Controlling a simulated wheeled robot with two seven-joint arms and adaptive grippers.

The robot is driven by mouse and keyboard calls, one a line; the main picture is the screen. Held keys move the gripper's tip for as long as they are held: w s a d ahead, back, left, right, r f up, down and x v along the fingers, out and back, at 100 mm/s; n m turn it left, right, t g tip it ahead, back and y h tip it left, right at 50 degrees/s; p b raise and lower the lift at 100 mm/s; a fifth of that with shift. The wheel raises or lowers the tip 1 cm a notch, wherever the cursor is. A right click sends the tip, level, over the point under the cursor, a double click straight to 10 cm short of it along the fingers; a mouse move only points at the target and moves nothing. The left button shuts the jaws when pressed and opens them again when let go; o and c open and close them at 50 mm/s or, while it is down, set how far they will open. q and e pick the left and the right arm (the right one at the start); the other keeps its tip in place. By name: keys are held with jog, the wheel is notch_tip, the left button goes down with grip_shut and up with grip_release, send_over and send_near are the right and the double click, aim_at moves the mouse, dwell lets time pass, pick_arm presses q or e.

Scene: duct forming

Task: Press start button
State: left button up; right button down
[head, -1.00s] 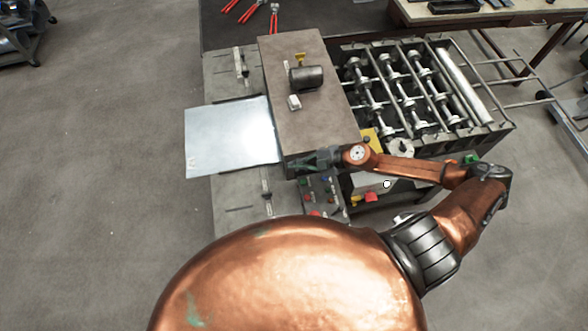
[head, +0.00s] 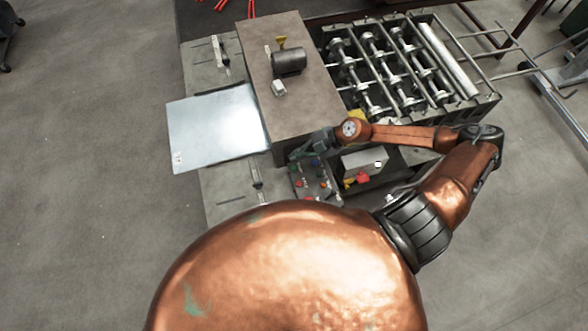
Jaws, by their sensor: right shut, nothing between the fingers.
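A dark control panel (head: 312,188) with several small coloured buttons sits at the near side of the duct-forming machine. Its red buttons show, with green and blue ones near its far edge; which one is the start button I cannot tell. My right gripper (head: 296,155) is shut and empty, with its fingertips pointing left and down at the panel's far edge. Whether it touches a button I cannot tell; the gripper partly hides that edge. My left gripper is out of view.
A shiny metal sheet (head: 216,128) lies on the machine's left side. A brown cover (head: 296,104) carries a dark motor (head: 289,62). A roller frame (head: 390,70) stands to the right, with a grey box (head: 364,162) near my arm.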

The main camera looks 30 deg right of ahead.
jog(key=b, duration=0.5)
send_over(296, 168)
notch_tip(296, 168, down, 5)
jog(key=shift+a+r, duration=0.1)
jog(key=shift+r, duration=0.05)
notch_tip(296, 168, down, 2)
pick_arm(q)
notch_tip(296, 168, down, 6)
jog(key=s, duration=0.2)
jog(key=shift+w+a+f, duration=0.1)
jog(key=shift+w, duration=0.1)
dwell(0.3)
pick_arm(e)
jog(key=shift+f, duration=0.5)
